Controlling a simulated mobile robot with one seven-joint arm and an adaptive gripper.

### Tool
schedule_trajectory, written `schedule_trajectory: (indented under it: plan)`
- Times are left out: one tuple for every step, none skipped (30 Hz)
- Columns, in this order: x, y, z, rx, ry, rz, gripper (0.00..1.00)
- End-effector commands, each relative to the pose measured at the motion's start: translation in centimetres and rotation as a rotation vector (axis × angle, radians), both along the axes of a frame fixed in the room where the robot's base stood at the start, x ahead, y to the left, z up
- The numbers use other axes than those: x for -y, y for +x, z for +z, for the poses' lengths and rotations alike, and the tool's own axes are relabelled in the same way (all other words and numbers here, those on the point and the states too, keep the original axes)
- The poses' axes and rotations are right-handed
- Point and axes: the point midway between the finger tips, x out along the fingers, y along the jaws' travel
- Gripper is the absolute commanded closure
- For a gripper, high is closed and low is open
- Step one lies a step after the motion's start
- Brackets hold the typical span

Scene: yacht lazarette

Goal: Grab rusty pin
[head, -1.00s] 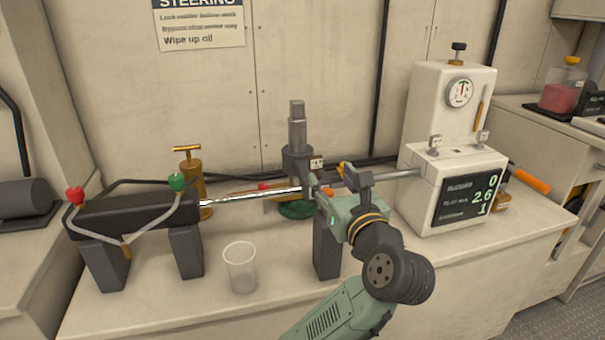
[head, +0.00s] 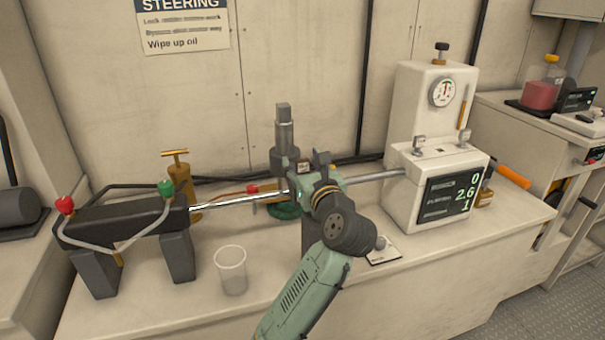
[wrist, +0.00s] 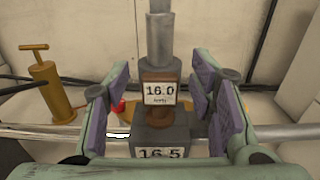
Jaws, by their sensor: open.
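A rusty brown piece (wrist: 150,76), which looks like the rusty pin, shows in the wrist view behind a white tag reading 16.0. It sits between a grey cylinder above and a dark block (wrist: 165,135) tagged 16.5 below. My gripper (wrist: 163,92) is open, with its purple-padded fingers left and right of the tagged piece. Whether they reach as far as it cannot be told.
A shiny rod (head: 235,200) runs from the black cylinder (head: 120,220) past my gripper to the white gauge box (head: 440,160). A clear cup (head: 231,270) stands in front. A brass pump (head: 181,185) is behind. The bench front between cup and box is mostly clear, with a small card (head: 384,250).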

Motion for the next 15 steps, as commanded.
schedule_trajectory:
  plan:
    - [0.01, -0.02, 0.00, 0.000, 0.000, 0.000, 0.50]
    - [0.01, -0.02, 0.00, 0.000, 0.000, 0.000, 0.51]
    - [0.01, -0.02, 0.00, 0.000, 0.000, 0.000, 0.53]
    - [0.01, -0.02, 0.00, 0.000, 0.000, 0.000, 0.55]
    - [0.01, -0.03, 0.00, 0.000, 0.000, 0.000, 0.57]
    - [0.01, -0.03, 0.00, 0.000, 0.000, 0.000, 0.60]
    - [0.01, -0.03, 0.00, 0.000, 0.000, 0.000, 0.62]
    - [0.01, -0.03, 0.00, 0.000, 0.000, 0.000, 0.64]
    - [0.02, -0.03, 0.00, 0.000, 0.000, 0.000, 0.67]
    - [0.02, -0.03, 0.01, 0.000, 0.000, 0.000, 0.69]
    - [0.02, -0.03, 0.01, 0.000, 0.000, 0.000, 0.71]
    - [0.02, -0.03, 0.01, 0.000, 0.000, 0.000, 0.73]
    - [0.02, -0.03, 0.01, 0.000, 0.000, 0.000, 0.75]
    - [0.02, -0.03, 0.01, 0.000, 0.000, 0.000, 0.77]
    - [0.02, -0.03, 0.01, 0.000, 0.000, 0.000, 0.80]
